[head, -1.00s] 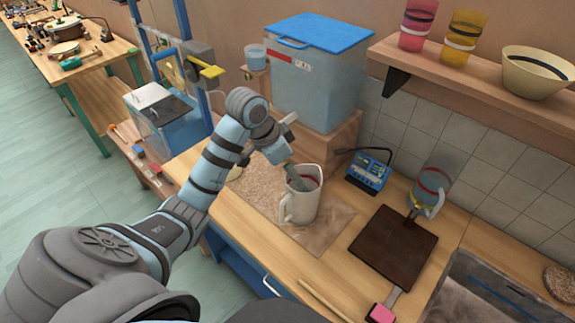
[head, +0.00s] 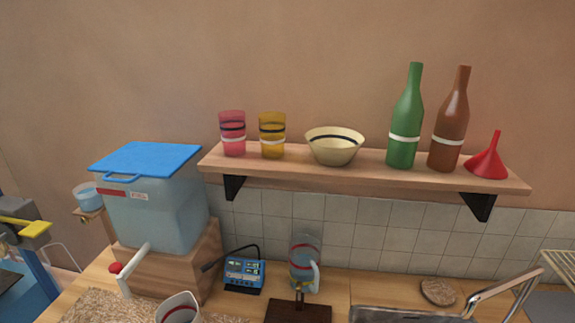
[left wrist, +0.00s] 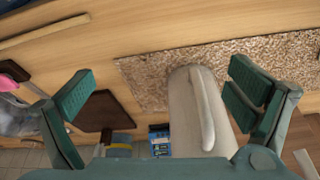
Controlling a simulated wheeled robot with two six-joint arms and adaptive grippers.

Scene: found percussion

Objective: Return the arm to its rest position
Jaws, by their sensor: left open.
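My left gripper (left wrist: 160,78) shows in the left wrist view with its two green fingers spread wide apart. A pale pitcher (left wrist: 184,120) with a long handle appears between the fingers in that picture. No finger visibly touches it, and its distance from them is hard to judge. In the head view only the top of the pitcher (head: 180,306) shows at the bottom edge, with a dark red band on it. Neither arm shows in the head view. My right gripper is not in view.
A speckled mat (left wrist: 140,82) lies on the wooden counter (left wrist: 190,30). The head view shows a blue-lidded tank (head: 155,212), a blue meter (head: 244,274), a clear jug (head: 304,262) and a sink tap (head: 505,285). A wall shelf (head: 365,177) holds cups, a bowl, bottles and a funnel.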

